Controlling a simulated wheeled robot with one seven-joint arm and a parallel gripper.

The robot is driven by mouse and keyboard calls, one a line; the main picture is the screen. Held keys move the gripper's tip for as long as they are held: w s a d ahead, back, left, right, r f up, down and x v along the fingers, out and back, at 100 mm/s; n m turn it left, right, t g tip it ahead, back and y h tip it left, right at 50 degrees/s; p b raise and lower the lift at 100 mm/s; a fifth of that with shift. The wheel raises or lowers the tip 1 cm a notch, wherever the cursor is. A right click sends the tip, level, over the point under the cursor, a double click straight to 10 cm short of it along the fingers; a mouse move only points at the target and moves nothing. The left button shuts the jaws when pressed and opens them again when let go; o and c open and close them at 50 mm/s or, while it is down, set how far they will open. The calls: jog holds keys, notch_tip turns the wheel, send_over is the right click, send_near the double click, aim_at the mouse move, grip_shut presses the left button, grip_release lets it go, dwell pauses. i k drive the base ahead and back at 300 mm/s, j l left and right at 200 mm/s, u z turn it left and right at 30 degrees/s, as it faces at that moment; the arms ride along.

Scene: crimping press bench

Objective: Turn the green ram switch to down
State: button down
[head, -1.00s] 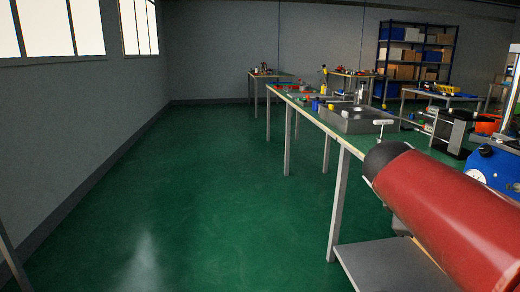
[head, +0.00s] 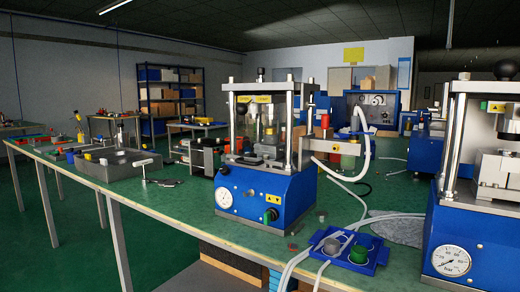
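The crimping press (head: 265,165) stands on the green bench, with a blue base and clear-fronted upper frame. A round white gauge (head: 225,199) is on the left of the same face. My gripper is not in view.
A blue tray (head: 335,262) at the bench's front edge holds a grey and a green round part (head: 359,253); pale hoses run beside it. A second blue press (head: 480,190) stands at the right. A grey tray (head: 115,163) lies left. The floor at left is clear.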

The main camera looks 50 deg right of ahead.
aim_at(271, 214)
jog(key=z, duration=1.65)
